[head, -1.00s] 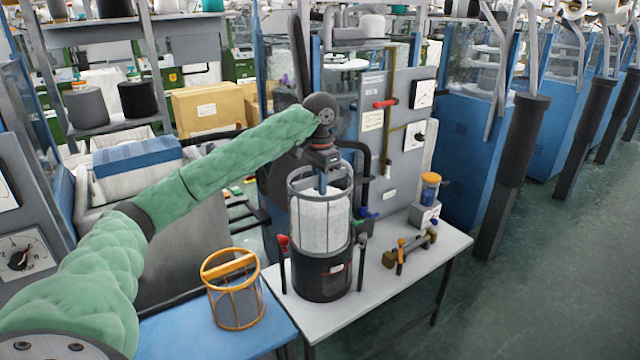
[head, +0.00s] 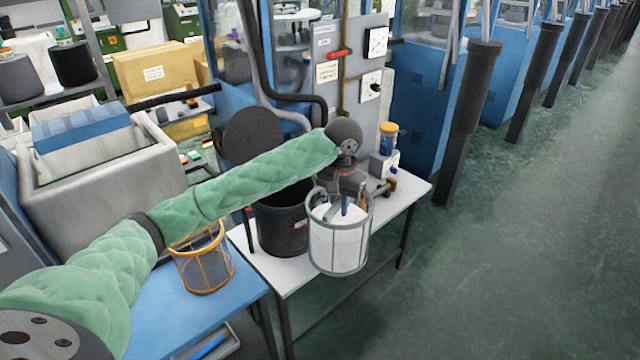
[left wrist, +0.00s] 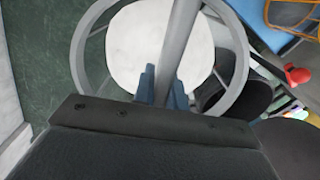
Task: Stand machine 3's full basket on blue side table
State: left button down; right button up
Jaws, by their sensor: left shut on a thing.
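The full basket (head: 338,247) is a grey wire-framed cylinder with a white filling. My left gripper (head: 345,207) is shut on the bar across its top. In the left wrist view the blue fingertips (left wrist: 163,88) clasp that grey bar, with the white filling (left wrist: 130,50) below. The basket hangs upright in front of the white machine table's edge. The blue side table (head: 190,318) is at the lower left and bears an orange-framed basket (head: 202,262) near its right back part. My right gripper is not in view.
The black canister (head: 281,228) stands open on the white table (head: 297,270), its round dark lid raised behind it. The front of the blue table is clear; green floor lies to the right.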

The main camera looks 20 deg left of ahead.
pick_arm(q)
jog(key=shift+n, duration=0.4)
jog(key=shift+s+d+f, duration=0.15)
jog(key=shift+d+f, duration=0.55)
jog(key=shift+d, duration=0.35)
jog(key=shift+s+d+f, duration=0.1)
jog(key=shift+d+f, duration=0.6)
jog(key=shift+d, duration=0.35)
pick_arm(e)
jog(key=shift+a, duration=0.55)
